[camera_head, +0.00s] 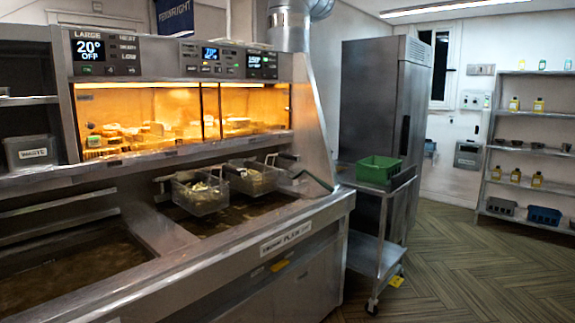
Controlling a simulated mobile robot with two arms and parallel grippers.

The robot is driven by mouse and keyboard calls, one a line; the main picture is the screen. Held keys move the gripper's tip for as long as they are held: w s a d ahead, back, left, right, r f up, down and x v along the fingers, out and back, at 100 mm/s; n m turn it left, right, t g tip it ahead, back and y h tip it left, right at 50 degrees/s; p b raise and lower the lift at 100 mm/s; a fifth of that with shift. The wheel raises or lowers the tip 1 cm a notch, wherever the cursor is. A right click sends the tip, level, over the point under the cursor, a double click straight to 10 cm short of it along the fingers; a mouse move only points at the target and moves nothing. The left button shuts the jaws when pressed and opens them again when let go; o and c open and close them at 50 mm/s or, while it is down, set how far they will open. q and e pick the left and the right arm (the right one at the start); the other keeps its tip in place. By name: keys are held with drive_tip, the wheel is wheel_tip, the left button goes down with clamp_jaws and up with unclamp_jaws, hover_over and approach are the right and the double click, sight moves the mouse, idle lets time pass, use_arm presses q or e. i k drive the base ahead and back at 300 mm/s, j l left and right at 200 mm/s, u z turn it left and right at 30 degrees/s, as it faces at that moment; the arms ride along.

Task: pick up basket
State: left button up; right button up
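Two wire frying baskets hang side by side over a fryer vat in the middle of the frying range. The nearer, left basket (201,194) holds some pale food. The right basket (252,177) also holds some food, and its handle area lies close to the back wall of the range. Both baskets sit above the dark vat (240,215). Neither of my grippers shows in the head view, so their positions and states cannot be seen.
A steel cart (372,255) with a green crate (378,169) stands right of the range, before a tall steel cabinet (385,110). A second vat (60,270) is at the front left. Shelves (530,150) line the right wall. The wooden floor (470,270) at right is clear.

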sight(200, 193)
drive_tip(key=u, duration=0.2)
drive_tip(key=i+l+u, duration=0.25)
drive_tip(key=u, duration=0.2)
drive_tip(key=i+l+u, duration=0.15)
drive_tip(key=l+u, duration=0.25)
